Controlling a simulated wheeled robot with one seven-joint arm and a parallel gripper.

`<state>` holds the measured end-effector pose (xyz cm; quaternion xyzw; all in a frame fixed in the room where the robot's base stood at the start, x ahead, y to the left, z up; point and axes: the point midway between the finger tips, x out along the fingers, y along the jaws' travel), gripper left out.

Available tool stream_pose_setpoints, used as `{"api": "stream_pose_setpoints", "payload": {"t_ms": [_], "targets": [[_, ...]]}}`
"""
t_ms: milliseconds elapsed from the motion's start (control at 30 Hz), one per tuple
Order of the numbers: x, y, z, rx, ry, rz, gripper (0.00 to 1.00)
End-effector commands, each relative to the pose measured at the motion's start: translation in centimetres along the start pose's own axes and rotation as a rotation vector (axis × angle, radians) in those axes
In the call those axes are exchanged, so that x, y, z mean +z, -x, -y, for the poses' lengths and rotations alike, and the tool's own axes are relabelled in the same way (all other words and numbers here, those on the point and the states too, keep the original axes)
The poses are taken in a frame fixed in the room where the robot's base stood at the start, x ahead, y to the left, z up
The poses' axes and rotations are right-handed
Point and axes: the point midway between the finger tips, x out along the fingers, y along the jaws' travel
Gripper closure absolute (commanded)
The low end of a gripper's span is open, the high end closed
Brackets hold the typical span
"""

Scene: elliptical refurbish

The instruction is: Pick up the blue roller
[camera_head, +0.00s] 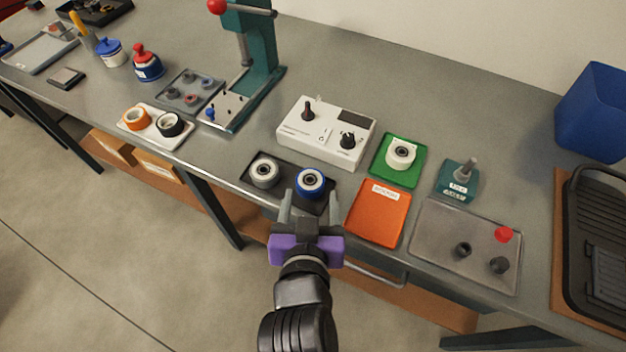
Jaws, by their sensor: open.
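The blue roller (310,183), a blue wheel with a pale hub and dark centre, sits on the right part of a black tray (280,201) near the front edge of the bench. A white-grey roller (264,172) sits to its left on the same tray. My gripper (309,205) reaches in from the front, just before the blue roller, with its two fingers apart and pointing towards it. Nothing shows between the fingers. I cannot tell whether the fingertips touch the roller or reach beside it.
A white control box (325,133) stands behind the tray. An orange plate (378,213) lies to the right, with a green plate (383,171) bearing a white roller behind it. A green press (250,70) stands to the left. A grey metal tray (440,235) is farther right.

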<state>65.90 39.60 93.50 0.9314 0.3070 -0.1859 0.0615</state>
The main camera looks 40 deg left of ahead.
Motion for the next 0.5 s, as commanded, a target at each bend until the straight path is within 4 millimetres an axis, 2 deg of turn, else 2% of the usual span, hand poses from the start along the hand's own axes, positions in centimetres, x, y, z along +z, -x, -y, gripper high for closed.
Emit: {"api": "stream_pose_setpoints", "payload": {"t_ms": [300, 500], "targets": [[0.1, -4.0, 0.3, 0.000, -0.001, -0.001, 0.37], [0.2, -5.2, 0.3, -0.001, 0.000, -0.001, 0.37]]}}
